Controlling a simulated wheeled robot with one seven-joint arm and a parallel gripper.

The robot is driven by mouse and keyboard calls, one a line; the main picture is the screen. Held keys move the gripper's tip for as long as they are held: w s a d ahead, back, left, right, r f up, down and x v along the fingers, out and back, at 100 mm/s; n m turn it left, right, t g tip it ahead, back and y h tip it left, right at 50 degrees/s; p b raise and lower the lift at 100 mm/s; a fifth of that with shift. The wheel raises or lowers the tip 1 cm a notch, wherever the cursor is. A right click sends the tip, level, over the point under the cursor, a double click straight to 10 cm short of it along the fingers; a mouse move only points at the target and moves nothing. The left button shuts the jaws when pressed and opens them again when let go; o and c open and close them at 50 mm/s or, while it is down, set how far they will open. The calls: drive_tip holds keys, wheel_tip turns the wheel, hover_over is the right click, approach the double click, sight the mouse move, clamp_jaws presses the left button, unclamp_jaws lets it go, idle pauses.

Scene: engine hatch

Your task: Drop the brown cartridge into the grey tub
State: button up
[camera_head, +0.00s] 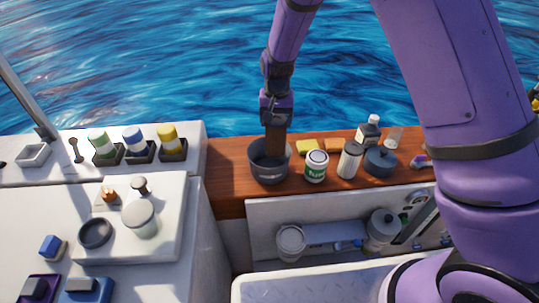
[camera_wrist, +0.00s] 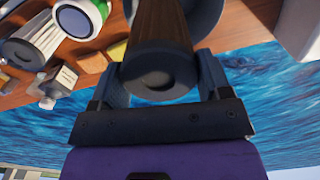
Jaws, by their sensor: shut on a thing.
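The brown cartridge (camera_head: 275,143) is upright in my gripper (camera_head: 276,112), above the grey tub. In the wrist view the cartridge (camera_wrist: 158,45) stands between the two fingers of my gripper (camera_wrist: 160,80), which are shut on it. The grey tub (camera_head: 269,172) stands on the wooden counter. The cartridge's lower end overlaps the tub's opening in the head view, and I cannot tell how far inside it reaches. Part of the tub (camera_wrist: 203,18) shows behind the cartridge in the wrist view.
A green-labelled can (camera_head: 316,166), a white-grey cylinder (camera_head: 349,160) and a dark pot (camera_head: 379,162) stand right of the tub. Yellow sponge (camera_head: 307,147) lies behind the can. The white counter (camera_head: 200,150) lies to the left, and water lies beyond the wooden counter (camera_head: 225,175).

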drive_tip(key=shift+w+a+f, duration=0.15)
drive_tip(key=shift+w+f, duration=0.1)
drive_tip(key=shift+w, duration=0.05)
drive_tip(key=shift+f, duration=2.85)
drive_tip(key=o, duration=1.3)
wheel_tip(320, 180, up, 11)
drive_tip(key=shift+f, duration=0.1)
